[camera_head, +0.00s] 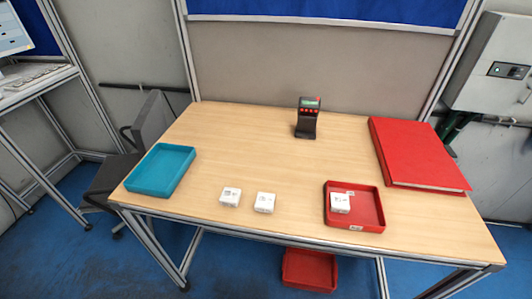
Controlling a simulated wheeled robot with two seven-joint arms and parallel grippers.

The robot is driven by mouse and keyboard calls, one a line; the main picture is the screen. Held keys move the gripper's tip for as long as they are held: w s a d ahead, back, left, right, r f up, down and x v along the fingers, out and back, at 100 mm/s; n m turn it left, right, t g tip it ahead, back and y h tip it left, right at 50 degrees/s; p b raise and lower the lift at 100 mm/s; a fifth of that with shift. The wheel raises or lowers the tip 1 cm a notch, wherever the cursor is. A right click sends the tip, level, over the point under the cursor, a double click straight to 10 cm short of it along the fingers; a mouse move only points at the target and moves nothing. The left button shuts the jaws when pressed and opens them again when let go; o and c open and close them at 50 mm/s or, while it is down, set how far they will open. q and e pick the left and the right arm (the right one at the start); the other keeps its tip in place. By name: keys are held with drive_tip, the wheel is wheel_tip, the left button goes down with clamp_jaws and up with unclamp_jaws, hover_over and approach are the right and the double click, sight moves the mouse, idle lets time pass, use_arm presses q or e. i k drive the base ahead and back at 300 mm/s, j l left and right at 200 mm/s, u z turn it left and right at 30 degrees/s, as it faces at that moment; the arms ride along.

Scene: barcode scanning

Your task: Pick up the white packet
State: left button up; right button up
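Three small white packets show in the head view. One white packet (230,197) lies on the table, right of the teal tray. A second white packet (265,202) lies just to its right, with a small gap between them. A third white packet (340,203) lies inside the red tray (374,222), toward its left side. Dark print shows on the packets but is too small to read. Neither of my grippers is in view.
The wooden table (240,145) has free room in its middle. A teal tray (160,170) sits at the left edge and looks empty. A black barcode scanner (307,118) stands at the back. A large red binder (415,155) lies at the right. A red bin (309,270) is below the table.

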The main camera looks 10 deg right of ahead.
sight(231, 197)
drive_tip(key=j+z, duration=0.15)
drive_tip(key=z, duration=0.35)
drive_tip(key=k+j+z, duration=0.1)
drive_tip(key=z, duration=0.4)
drive_tip(key=j+z, duration=0.1)
drive_tip(key=z, duration=0.4)
drive_tip(key=k+z, duration=0.15)
drive_tip(key=z, duration=0.3)
drive_tip(key=k+j, duration=0.2)
drive_tip(key=k, duration=0.35)
drive_tip(key=z, duration=0.05)
